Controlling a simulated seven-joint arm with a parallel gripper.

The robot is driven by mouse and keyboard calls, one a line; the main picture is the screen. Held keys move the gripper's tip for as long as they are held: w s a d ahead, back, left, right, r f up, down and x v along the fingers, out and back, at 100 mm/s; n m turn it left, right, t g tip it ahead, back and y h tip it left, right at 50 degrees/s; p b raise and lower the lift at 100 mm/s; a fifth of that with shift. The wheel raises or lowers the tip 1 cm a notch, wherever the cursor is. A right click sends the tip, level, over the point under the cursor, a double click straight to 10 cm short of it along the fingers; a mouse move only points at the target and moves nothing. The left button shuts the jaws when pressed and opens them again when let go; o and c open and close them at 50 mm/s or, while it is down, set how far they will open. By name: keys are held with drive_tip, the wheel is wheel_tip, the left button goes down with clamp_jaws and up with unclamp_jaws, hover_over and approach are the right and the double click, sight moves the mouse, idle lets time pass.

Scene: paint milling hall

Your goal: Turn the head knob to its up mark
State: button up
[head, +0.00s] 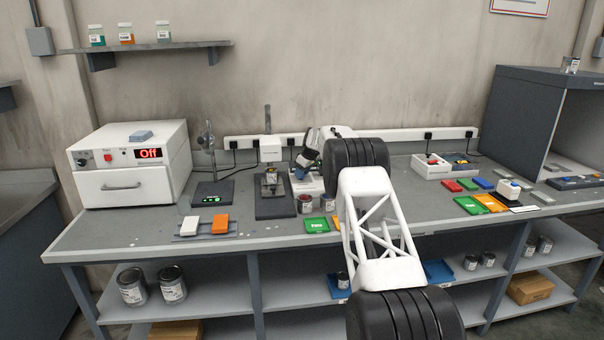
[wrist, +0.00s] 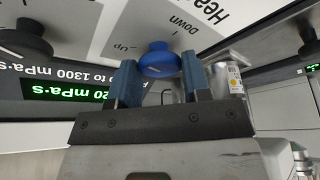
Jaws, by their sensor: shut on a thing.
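The blue head knob (wrist: 160,60) sits on a white panel (wrist: 105,30) lettered "Head", "Up" and "Down", which appears upside down in the wrist view. My gripper (wrist: 157,76) is shut on the knob, with one blue-grey finger on each side of it. I cannot see a pointer on the knob, so its setting is unclear. In the head view my gripper (head: 301,172) is at the white control box (head: 310,188) beside the stand instrument (head: 271,150); the knob itself is hidden there by my arm.
A green display (wrist: 65,91) and a black knob (wrist: 27,40) are close by in the wrist view. A metal can (wrist: 228,78) shows just beyond the right finger.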

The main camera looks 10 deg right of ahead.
drive_tip(key=n, duration=0.2)
drive_tip(key=n+g, duration=0.1)
drive_tip(key=n, duration=0.1)
drive_tip(key=shift+w+n+g+y, duration=0.15)
drive_tip(key=shift+n+g+y, duration=0.15)
drive_tip(key=shift+y, duration=0.1)
drive_tip(key=n, duration=0.2)
drive_tip(key=n+g, duration=0.1)
drive_tip(key=n, duration=0.1)
drive_tip(key=shift+w+g, duration=0.1)
drive_tip(key=shift+g, duration=0.2)
drive_tip(key=shift+d, duration=0.1)
drive_tip(key=o, duration=0.9)
drive_tip(key=v, duration=0.7)
drive_tip(key=shift+d+r, duration=0.25)
drive_tip(key=shift+r, duration=0.1)
